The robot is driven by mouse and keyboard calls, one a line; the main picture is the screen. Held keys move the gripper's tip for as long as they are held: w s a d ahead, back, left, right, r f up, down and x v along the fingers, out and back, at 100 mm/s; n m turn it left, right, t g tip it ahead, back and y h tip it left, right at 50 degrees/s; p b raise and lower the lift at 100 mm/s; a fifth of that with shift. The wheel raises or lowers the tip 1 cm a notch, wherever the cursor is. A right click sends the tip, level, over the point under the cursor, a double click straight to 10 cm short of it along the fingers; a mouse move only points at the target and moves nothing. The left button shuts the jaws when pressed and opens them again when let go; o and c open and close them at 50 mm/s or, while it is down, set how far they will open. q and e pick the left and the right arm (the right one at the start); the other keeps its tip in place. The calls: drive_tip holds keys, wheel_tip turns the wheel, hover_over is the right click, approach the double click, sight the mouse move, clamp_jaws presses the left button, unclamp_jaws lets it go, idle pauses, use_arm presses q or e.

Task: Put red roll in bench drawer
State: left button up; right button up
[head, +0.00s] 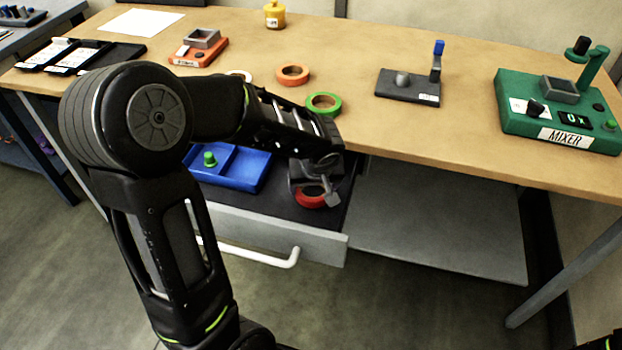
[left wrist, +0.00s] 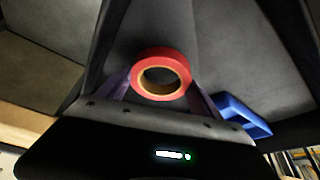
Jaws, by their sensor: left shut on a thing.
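The red roll (head: 308,202) is in the open bench drawer (head: 330,238), at its right end and low near the drawer floor. I cannot tell whether it touches the floor. My left gripper (head: 322,187) reaches down into the drawer and is shut on the roll. In the left wrist view the red roll (left wrist: 184,73) sits between the two fingers, its tan inner core showing.
A blue tray (head: 238,169) with a green-knobbed piece lies in the drawer, left of the roll. On the bench above are an orange roll (head: 292,75), a green roll (head: 324,104), a dark stand (head: 408,88) and a green mixer (head: 555,112). The bench edge overhangs the drawer.

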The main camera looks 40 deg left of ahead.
use_arm(q)
drive_tip(key=shift+f, duration=0.25)
drive_tip(key=w+a+p, duration=0.2)
drive_tip(key=w, duration=0.1)
drive_tip(key=shift+a+r, duration=0.2)
drive_tip(key=shift+a, duration=0.15)
drive_tip(key=shift+f, duration=0.75)
drive_tip(key=shift+f+b, duration=0.15)
drive_tip(key=shift+b, duration=0.2)
drive_tip(key=o, duration=1.4)
